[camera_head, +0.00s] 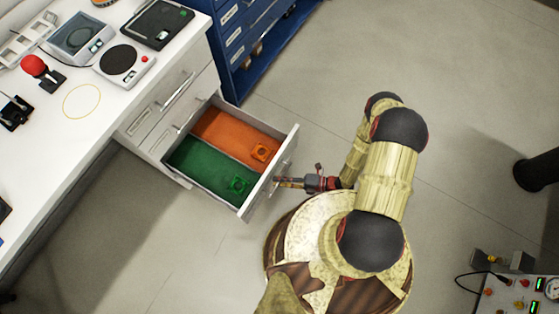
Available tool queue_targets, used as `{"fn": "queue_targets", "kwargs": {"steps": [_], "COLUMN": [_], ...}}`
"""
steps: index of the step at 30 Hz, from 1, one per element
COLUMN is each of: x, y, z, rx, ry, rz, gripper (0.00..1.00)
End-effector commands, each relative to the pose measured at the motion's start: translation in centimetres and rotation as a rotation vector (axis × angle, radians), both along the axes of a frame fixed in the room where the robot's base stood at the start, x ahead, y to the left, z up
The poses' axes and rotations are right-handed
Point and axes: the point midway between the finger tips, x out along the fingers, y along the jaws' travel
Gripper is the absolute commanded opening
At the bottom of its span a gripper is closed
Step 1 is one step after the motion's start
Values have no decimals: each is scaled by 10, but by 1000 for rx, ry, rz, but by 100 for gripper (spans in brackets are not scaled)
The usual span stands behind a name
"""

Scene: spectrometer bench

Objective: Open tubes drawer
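The pulled-out drawer (207,197) stands out from the white cabinet under the bench. Inside it are an orange section (222,131) and a green section (200,172), each with a small square piece of its own colour near the drawer front. My gripper (277,182) is at the outer face of the drawer front, by its handle (284,172). The fingers are small and seen from above, so I cannot tell whether they are closed on the handle. No label on this drawer can be read.
Two shut drawers (175,92) with bar handles sit above the open one. The white bench top (110,98) holds a round-plate device (121,62), a red-topped item (33,66) and other instruments. A blue cabinet (238,50) stands behind. An instrument panel (515,296) is at lower right. Grey floor lies clear left of the drawer.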

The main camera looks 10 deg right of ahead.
Motion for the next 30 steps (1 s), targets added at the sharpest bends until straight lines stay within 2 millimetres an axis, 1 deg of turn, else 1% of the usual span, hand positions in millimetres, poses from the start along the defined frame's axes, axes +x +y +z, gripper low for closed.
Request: {"fn": "queue_targets", "kwargs": {"steps": [1, 10, 23, 26, 30], "x": [1, 1, 0, 0, -4], "y": [-1, 0, -1, -6, -19], "z": [-1, 0, 0, 1, 3], "rx": [-2, -1, 0, 0, -1], "ry": [-2, -1, -1, 0, -1], "rz": [-2, -1, -1, -3, -5], "gripper": [11, 27, 27, 27, 27]}}
